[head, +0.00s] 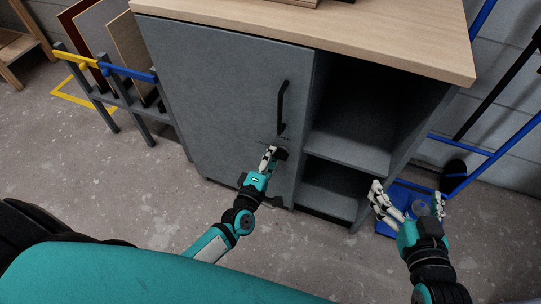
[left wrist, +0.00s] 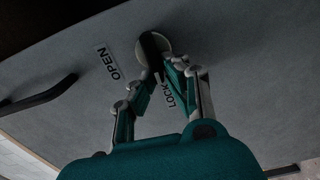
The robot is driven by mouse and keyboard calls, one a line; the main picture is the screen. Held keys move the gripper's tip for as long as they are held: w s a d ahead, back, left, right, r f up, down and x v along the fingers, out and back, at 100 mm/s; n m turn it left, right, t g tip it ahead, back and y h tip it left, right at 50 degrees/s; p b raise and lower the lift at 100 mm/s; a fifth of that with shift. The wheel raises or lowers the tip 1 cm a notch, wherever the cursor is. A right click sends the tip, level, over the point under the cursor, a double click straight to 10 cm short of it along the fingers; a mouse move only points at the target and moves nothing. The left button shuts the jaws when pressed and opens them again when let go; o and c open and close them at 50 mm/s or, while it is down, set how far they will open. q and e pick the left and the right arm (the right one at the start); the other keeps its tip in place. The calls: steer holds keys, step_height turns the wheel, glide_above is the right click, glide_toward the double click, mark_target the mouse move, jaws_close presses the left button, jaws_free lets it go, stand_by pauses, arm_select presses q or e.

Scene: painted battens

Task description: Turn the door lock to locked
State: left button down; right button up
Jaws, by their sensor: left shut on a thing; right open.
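The door lock (head: 281,154) sits on the grey cabinet door (head: 215,95), below the black door handle (head: 281,107). In the left wrist view the lock (left wrist: 152,47) shows as a pale round base with a dark turn-piece. An OPEN label (left wrist: 108,63) is to its left and a LOCK label (left wrist: 170,95) is below it, partly behind a finger. My left gripper (head: 270,153) is shut on the turn-piece; its fingers (left wrist: 161,70) partly hide it, so its exact angle is unclear. My right gripper (head: 408,195) is open and empty, right of the cabinet's front.
Open shelves (head: 345,150) stand right of the door, under a wooden top (head: 330,32). A blue-framed trolley (head: 480,150) is near my right gripper. A rack with panels (head: 110,75) stands at the left. The floor (head: 120,195) before the door is mostly clear.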

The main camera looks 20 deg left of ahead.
steer(key=shift+w+r, duration=0.1)
steer(key=shift+r, duration=0.2)
arm_select(q)
steer(key=c, duration=1.4)
jaws_free()
steer(key=s, duration=1.2)
steer(key=shift+a, duration=0.2)
